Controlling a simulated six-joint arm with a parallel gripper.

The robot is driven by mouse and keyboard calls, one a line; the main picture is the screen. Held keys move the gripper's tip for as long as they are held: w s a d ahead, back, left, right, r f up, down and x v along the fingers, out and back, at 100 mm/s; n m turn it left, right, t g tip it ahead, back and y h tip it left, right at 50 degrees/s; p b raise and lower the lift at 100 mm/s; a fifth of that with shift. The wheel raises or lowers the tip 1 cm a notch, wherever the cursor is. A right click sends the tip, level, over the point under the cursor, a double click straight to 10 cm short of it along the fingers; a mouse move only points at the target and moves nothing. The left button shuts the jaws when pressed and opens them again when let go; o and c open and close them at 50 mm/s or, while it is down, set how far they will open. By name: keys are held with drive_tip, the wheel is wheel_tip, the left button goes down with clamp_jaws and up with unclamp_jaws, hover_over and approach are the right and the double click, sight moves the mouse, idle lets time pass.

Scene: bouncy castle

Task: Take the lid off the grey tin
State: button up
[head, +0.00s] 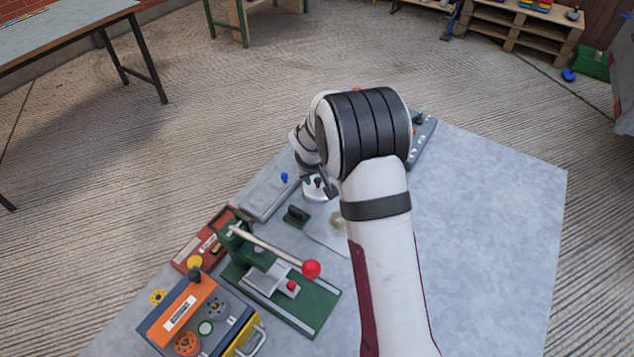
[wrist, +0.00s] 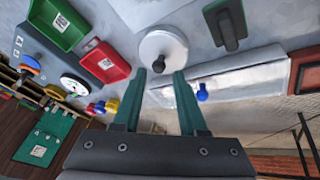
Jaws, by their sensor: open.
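The grey tin (wrist: 163,42) shows from above in the wrist view as a pale round top with a dark knob (wrist: 158,65). Its side is mostly hidden, and I cannot make out the seam of the lid. My gripper (wrist: 159,74) is open, with its two green fingers on either side of the knob in the picture. I cannot tell how far above the lid the fingertips are. In the head view the tin (head: 315,193) is a pale round shape partly hidden by my arm.
A grey box with a blue knob (wrist: 203,92) lies right of the tin in the wrist view, near a dark-handled green block (wrist: 228,25). Red (wrist: 104,62) and green (wrist: 60,22) trays are left. A red-balled lever press (head: 311,269) stands nearer. The table's right side (head: 495,220) is clear.

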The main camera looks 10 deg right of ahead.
sight(317, 179)
drive_tip(key=x, duration=0.4)
drive_tip(key=shift+w+d+f, duration=0.1)
clamp_jaws()
